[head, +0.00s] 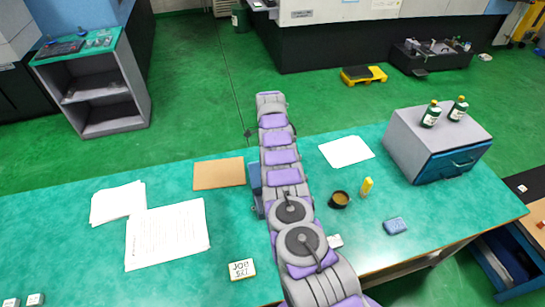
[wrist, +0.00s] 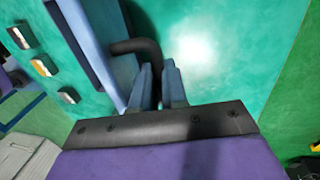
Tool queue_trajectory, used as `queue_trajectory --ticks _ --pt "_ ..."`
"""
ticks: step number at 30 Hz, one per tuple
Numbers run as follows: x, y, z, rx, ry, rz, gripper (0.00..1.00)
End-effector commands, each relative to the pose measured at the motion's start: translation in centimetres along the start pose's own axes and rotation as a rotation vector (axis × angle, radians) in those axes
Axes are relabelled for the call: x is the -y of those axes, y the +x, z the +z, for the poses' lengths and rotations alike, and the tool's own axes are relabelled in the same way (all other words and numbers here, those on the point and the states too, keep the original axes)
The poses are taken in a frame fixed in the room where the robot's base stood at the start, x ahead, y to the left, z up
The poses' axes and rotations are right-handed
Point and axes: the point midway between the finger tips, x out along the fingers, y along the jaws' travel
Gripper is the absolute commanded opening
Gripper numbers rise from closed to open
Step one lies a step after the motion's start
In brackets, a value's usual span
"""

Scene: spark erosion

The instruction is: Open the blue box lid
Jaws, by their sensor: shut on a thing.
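A blue box shows in the head view as a narrow blue strip (head: 256,183) beside my arm on the green table; my arm hides most of it. In the wrist view, a blue panel (wrist: 85,45) of the box runs along the upper left, with a dark curved handle (wrist: 138,46) standing out from it. My gripper (wrist: 158,80) is shut on the handle, which passes between its two blue-grey fingers. In the head view my arm links hide the gripper. I cannot tell how far the lid is open.
The green table (head: 90,262) carries papers (head: 168,235), a brown board (head: 218,173), a round dark cup (head: 339,199), a yellow bottle (head: 367,186) and a blue sponge-like block (head: 395,226). A grey cabinet with a blue drawer (head: 452,163) stands at right, with two green bottles on top.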

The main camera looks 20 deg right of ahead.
Motion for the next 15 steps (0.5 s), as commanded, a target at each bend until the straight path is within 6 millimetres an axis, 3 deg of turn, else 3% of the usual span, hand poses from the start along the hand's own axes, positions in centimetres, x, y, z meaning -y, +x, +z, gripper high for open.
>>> queue_trajectory --ticks 8,9,15 --pt "0.69 0.2 0.41 0.001 -0.01 -0.021 0.0" --pt "0.7 0.22 0.42 0.001 -0.01 -0.021 0.14" --pt "0.44 0.26 0.38 0.001 -0.008 -0.015 0.33"
